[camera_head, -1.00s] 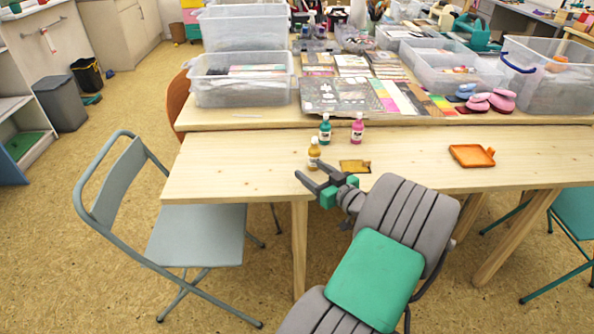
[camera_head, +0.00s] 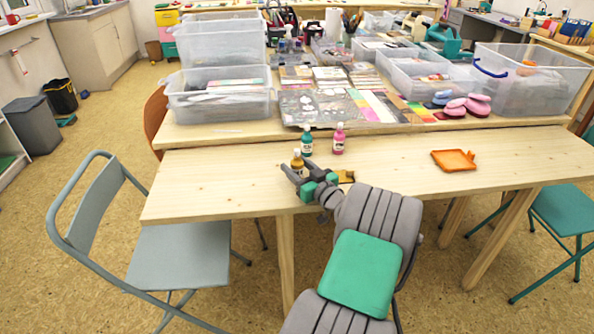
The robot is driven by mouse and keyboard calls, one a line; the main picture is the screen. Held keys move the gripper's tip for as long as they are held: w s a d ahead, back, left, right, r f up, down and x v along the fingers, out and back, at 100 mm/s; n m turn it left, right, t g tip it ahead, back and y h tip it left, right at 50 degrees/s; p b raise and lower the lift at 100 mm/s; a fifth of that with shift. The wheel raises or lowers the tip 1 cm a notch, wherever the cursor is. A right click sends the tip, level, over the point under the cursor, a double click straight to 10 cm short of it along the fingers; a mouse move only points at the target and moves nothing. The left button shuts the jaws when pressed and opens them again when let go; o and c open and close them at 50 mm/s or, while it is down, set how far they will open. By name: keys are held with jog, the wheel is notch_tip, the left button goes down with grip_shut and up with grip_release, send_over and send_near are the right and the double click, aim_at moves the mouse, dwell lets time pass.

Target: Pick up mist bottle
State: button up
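Three small bottles stand on the front wooden table: an amber one (camera_head: 297,158), a teal one (camera_head: 307,140) and a pink one (camera_head: 339,138), all with white caps. I cannot tell which is called the mist bottle. My gripper (camera_head: 296,167) is at the amber bottle, with its dark fingers apart on either side of the lower part. Whether they touch it is too small to tell. The amber bottle is upright, its lower part partly hidden by the gripper. The teal and pink bottles stand just behind, clear of the fingers.
A yellow-brown pad (camera_head: 345,177) lies right of my gripper, partly hidden. An orange tray (camera_head: 454,160) lies farther right. Clear bins (camera_head: 218,100) and stamp sheets crowd the back table. A grey chair (camera_head: 180,252) stands at left. The front table's left part is clear.

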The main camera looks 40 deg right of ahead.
grip_shut()
dwell(0.3)
